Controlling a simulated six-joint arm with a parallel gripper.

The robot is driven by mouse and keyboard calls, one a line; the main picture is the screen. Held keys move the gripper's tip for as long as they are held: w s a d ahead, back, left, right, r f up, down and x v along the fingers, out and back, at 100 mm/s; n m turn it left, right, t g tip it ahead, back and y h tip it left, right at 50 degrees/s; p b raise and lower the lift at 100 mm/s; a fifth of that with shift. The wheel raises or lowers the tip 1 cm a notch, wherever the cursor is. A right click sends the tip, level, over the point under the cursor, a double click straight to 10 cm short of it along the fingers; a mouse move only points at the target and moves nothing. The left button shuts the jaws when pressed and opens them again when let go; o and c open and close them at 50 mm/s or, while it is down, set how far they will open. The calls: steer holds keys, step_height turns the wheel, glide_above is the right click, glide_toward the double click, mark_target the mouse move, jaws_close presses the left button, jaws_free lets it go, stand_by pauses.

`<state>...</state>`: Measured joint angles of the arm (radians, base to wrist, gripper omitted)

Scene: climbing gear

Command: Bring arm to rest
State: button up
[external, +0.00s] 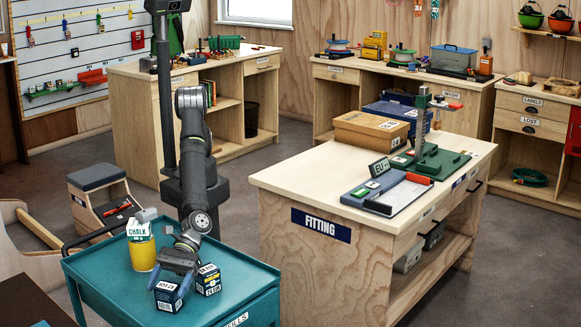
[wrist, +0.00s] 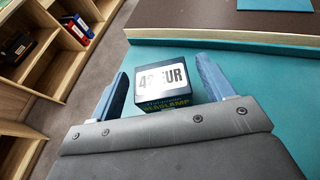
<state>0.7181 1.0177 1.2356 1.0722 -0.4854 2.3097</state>
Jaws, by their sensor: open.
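My gripper (external: 179,262) hangs low over the teal cart (external: 242,262) in the external view. In the wrist view its two blue-grey fingers (wrist: 163,88) stand wide apart. A dark headlamp box (wrist: 168,82) with a white price label ending in "EUR" sits between and just beyond them, with a gap on each side. In the external view two small dark blue boxes stand on the cart by the gripper: a front box (external: 168,297) and a right box (external: 208,280). I cannot tell for certain which of them the wrist view shows.
A yellow and white chalk container (external: 142,250) stands on the cart left of my arm. The cart's front right top is clear. The fitting bench (external: 280,178) stands to the right with a cardboard box (external: 371,132) and a measuring device (external: 430,158). A stool (external: 97,177) stands behind the cart.

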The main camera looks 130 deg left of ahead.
steer(key=r, duration=0.4)
steer(key=shift+s+d+r, duration=0.15)
steer(key=shift+d+r, duration=0.05)
steer(key=shift+d, duration=0.1)
steer(key=s+d+r, duration=0.3)
steer(key=s+r, duration=0.4)
steer(key=s, duration=0.4)
step_height(320, 180, up, 10)
steer(key=w+a+n+t+y, duration=0.1)
steer(key=w+a+n+t, duration=0.1)
steer(key=w+a, duration=0.4)
steer(key=shift+w+a+r, duration=0.15)
steer(key=shift+w+r, duration=0.15)
steer(key=shift+w, duration=0.5)
steer(key=s+d+m+g+h, duration=0.1)
steer(key=s+d+m+g, duration=0.1)
steer(key=s+d, duration=0.4)
step_height(320, 180, down, 7)
steer(key=s, duration=0.1)
steer(key=shift+s+a+r, duration=0.15)
steer(key=shift+s+r, duration=0.05)
steer(key=shift+s, duration=0.1)
